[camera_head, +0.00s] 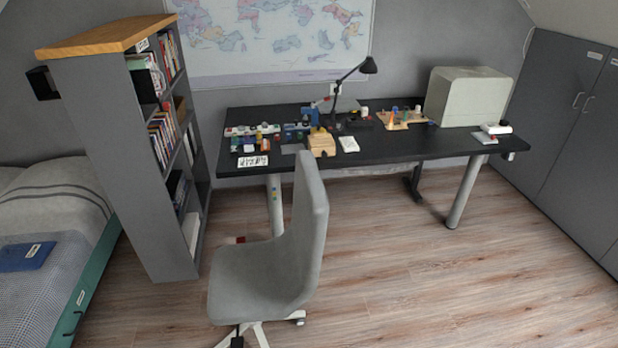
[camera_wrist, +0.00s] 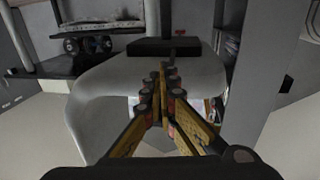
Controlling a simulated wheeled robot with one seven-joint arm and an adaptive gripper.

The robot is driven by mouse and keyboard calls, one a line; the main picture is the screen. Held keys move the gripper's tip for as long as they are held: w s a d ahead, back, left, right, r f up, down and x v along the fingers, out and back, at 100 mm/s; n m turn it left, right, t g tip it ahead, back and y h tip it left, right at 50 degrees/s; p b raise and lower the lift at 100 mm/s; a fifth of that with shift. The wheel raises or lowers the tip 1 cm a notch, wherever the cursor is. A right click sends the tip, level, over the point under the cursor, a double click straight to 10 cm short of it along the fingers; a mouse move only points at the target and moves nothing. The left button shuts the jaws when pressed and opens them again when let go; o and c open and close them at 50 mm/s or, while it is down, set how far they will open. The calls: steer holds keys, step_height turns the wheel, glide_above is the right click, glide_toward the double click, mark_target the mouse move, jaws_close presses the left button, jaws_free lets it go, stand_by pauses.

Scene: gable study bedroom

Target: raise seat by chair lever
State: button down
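The grey office chair (camera_head: 262,279) stands on the wood floor in front of the desk, its backrest upright on the right side of its seat. A small red-and-white piece (camera_head: 235,240) shows just past the seat's far-left edge; I cannot tell whether it is the lever. In the wrist view a large pale grey curved surface, which looks like the chair (camera_wrist: 95,95), fills the middle, with a black block (camera_wrist: 165,47) beyond it. My gripper (camera_wrist: 168,72) points at it with its yellow-and-black fingers drawn together at the tips. Nothing clear shows between them. I cannot make out the lever.
The black desk (camera_head: 400,152) behind the chair carries a lamp, a pale box and several small items. A grey bookshelf (camera_head: 120,160) and a bed (camera_head: 55,290) stand at the left. Grey cabinets (camera_head: 560,120) line the right. The floor right of the chair is clear.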

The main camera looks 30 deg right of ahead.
mark_target(237, 346)
steer(key=shift+r+p, duration=0.95)
steer(key=shift+r, duration=0.7)
stand_by(0.4)
steer(key=shift+f, duration=0.1)
step_height(237, 346, down, 4)
steer(key=b, duration=0.5)
steer(key=shift+f, duration=0.2)
steer(key=b+v, duration=0.1)
steer(key=v, duration=0.9)
stand_by(0.4)
